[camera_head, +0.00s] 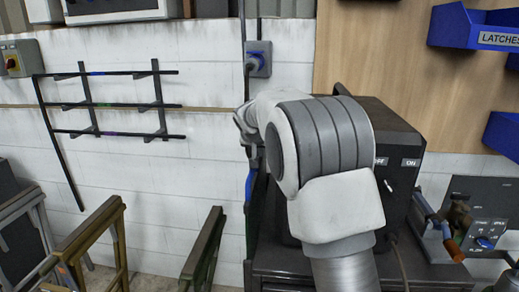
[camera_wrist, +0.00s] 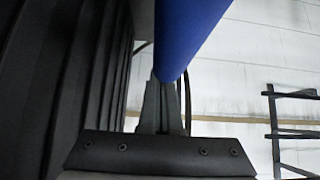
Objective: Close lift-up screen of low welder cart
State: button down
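The low welder cart (camera_head: 335,262) is dark grey and stands at centre right in the head view, with a black welder (camera_head: 385,125) on top, partly hidden by my arm. I cannot clearly make out its lift-up screen in the head view. A narrow blue part (camera_head: 249,187) shows at the cart's left side. In the wrist view a thick blue bar (camera_wrist: 185,32) covers the tips of my gripper (camera_wrist: 165,100). The fingers look close together; contact with the bar is unclear. A dark ribbed panel (camera_wrist: 60,80) fills the left of that view.
A dark wall rack (camera_head: 110,105) hangs on the white wall at left. Upright frames (camera_head: 205,245) stand at lower left, near the cart. Blue bins (camera_head: 470,28) hang at upper right. A tool panel (camera_head: 485,210) is at the right edge. A socket (camera_head: 258,60) is above.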

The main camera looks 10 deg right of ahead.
notch_tip(320, 180, down, 9)
jog(key=b, duration=0.5)
jog(key=shift+r+b, duration=0.15)
jog(key=shift+b, duration=0.15)
